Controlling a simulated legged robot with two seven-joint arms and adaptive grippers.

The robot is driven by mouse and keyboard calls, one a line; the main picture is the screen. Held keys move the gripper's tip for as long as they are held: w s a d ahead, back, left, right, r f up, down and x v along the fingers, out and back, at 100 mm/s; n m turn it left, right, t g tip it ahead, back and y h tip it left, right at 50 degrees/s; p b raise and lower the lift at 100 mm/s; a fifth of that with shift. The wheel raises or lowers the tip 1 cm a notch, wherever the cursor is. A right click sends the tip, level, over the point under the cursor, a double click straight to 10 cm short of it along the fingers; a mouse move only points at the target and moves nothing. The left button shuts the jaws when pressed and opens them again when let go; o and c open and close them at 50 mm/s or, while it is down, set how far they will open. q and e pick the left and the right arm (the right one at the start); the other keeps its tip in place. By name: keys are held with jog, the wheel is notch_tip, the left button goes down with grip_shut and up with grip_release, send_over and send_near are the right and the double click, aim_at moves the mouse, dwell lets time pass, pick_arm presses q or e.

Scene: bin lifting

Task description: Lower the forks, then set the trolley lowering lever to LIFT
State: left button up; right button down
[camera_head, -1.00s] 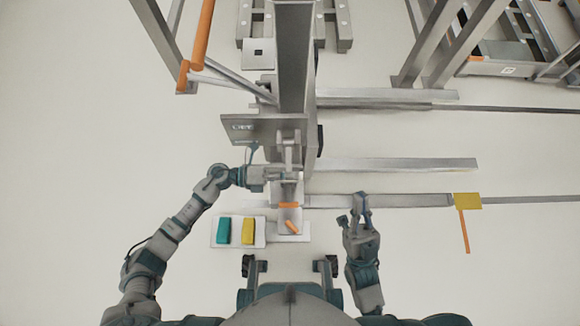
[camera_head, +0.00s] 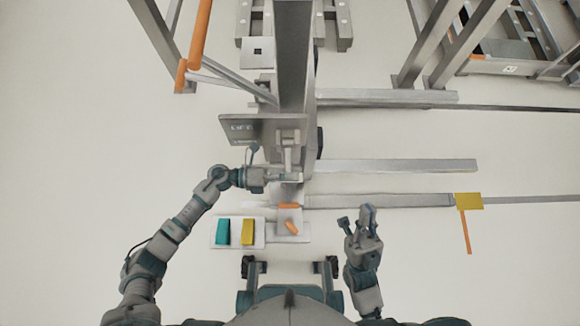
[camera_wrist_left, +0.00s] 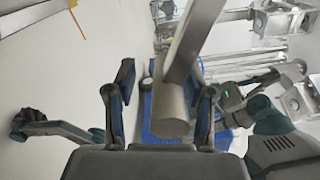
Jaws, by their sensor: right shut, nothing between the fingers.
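The trolley's grey mast (camera_head: 294,60) stands upright in the middle of the head view. A sign plate (camera_head: 240,128), apparently reading LIFT, is fixed to its left side. A grey lever mechanism (camera_head: 289,150) sits just right of the plate. My left gripper (camera_head: 280,176) is just below it. In the left wrist view, the open left fingers (camera_wrist_left: 163,95) stand either side of a grey bar with a round end (camera_wrist_left: 173,108); contact is unclear. The long grey forks (camera_head: 395,166) extend right, low over the floor. My right gripper (camera_head: 366,213) is shut and empty, below the nearest fork.
A plate with a teal block (camera_head: 222,231) and a yellow block (camera_head: 248,231) lies lower left of the mast. Orange pieces (camera_head: 291,227) sit beside it. A yellow plate with an orange bar (camera_head: 466,232) is at right. Grey frame posts (camera_head: 440,45) stand upper right.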

pick_arm(q)
jog(key=shift+r, duration=0.1)
jog(key=a, duration=1.2)
dwell(0.6)
